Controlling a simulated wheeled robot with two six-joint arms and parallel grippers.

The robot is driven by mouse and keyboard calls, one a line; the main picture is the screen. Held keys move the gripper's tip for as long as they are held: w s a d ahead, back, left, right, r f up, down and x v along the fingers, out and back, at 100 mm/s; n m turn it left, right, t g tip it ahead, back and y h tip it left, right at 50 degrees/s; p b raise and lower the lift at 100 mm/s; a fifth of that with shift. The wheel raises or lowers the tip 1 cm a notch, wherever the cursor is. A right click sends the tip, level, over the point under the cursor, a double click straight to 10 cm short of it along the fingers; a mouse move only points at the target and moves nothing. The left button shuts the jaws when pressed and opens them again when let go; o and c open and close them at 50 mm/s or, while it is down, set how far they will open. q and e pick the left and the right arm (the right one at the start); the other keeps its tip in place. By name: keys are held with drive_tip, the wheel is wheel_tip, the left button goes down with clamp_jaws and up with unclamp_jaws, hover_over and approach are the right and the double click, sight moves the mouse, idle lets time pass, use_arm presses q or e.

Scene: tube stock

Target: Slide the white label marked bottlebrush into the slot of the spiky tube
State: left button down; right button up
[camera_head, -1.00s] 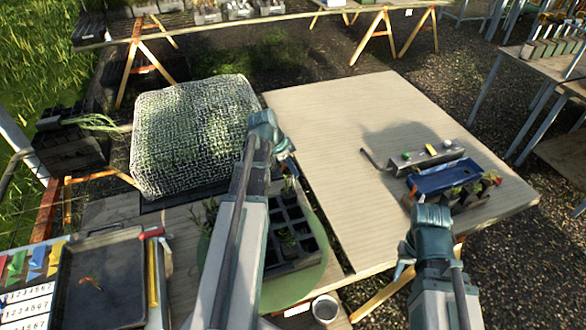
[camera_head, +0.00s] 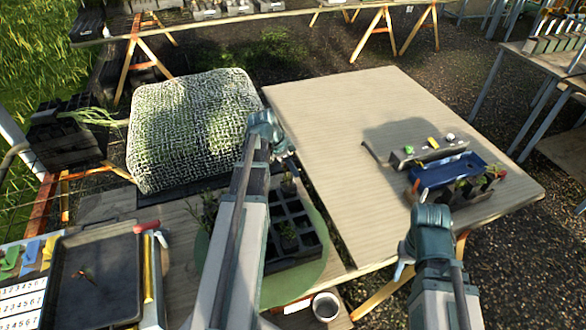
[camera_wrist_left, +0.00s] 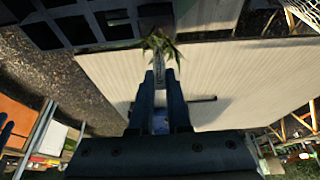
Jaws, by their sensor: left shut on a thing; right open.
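My left gripper (camera_head: 287,147) is over the back right of the dark celled tray (camera_head: 266,262). In the left wrist view its fingers (camera_wrist_left: 160,85) are shut on a narrow pale strip (camera_wrist_left: 159,72) that looks like the white label; its writing cannot be read. A plant with spiky leaves (camera_wrist_left: 161,45) shows just past the fingertips. In the head view a small potted plant (camera_head: 288,183) stands at the tray's back edge, below the gripper. The slot is hidden, and I cannot tell whether the strip touches it. My right gripper (camera_head: 405,260) is open and empty at the table's front.
A blue tray (camera_head: 450,172), a grey rail (camera_head: 425,157) and small plants stand on the right of the pale table (camera_head: 345,120). A cup (camera_head: 326,306) is at the front edge. A black tray (camera_head: 98,275) lies at left. A netted mound (camera_head: 195,130) stands behind.

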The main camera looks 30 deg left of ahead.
use_arm(q)
drive_tip(key=shift+f+b, duration=0.3)
drive_tip(key=shift+f, duration=0.15)
idle(0.3)
drive_tip(key=c, duration=0.8)
unclamp_jaws()
drive_tip(key=shift+r, duration=0.1)
drive_tip(key=p+v, duration=1.2)
drive_tip(key=v, duration=0.1)
drive_tip(key=shift+r+p, duration=0.3)
drive_tip(key=shift+p, duration=0.1)
drive_tip(key=shift+s, duration=0.1)
